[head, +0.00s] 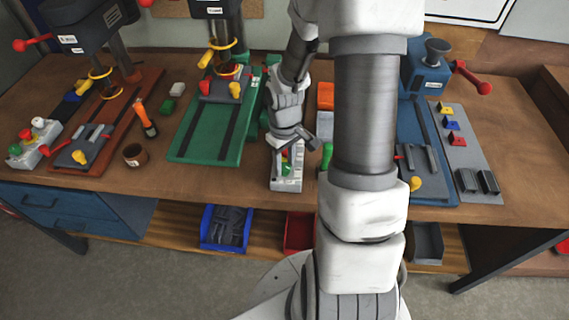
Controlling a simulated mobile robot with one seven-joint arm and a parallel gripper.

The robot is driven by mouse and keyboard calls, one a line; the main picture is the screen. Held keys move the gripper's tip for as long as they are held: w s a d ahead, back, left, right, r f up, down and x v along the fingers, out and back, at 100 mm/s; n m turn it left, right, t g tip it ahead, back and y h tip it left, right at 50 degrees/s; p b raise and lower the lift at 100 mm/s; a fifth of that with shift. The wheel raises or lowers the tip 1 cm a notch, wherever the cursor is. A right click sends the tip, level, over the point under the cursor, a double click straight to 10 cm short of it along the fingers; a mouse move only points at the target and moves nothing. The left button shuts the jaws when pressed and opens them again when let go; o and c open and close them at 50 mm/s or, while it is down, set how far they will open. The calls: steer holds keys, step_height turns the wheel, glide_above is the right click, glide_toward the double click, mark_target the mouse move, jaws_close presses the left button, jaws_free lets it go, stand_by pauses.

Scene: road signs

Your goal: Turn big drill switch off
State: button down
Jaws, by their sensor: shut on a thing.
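A grey control box (287,184) with a green button and a red part stands near the table's front edge, right of the green-based drill press (205,135). My gripper (291,143) points down at the far end of this box and is shut on its upper part. The fingers and my wrist hide that end, so the exact part gripped is unclear. Another control box (34,142) with red, white and green knobs stands at the far left, beside a drill press with a reddish-brown base (120,120).
A blue machine (425,75) and a grey plate (465,150) with small coloured blocks stand at the right. An orange-handled tool (144,117) and a brown cup (134,155) lie left of the green base. Bins (226,228) sit on the lower shelf. My arm blocks the centre-right.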

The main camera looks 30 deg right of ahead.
mark_target(284, 166)
steer(key=shift+m, duration=0.4)
steer(key=c, duration=0.7)
jaws_free()
steer(key=shift+c, duration=0.2)
steer(key=shift+r, duration=0.1)
step_height(284, 166, up, 17)
steer(key=shift+r+p, duration=0.15)
steer(key=shift+p, duration=0.3)
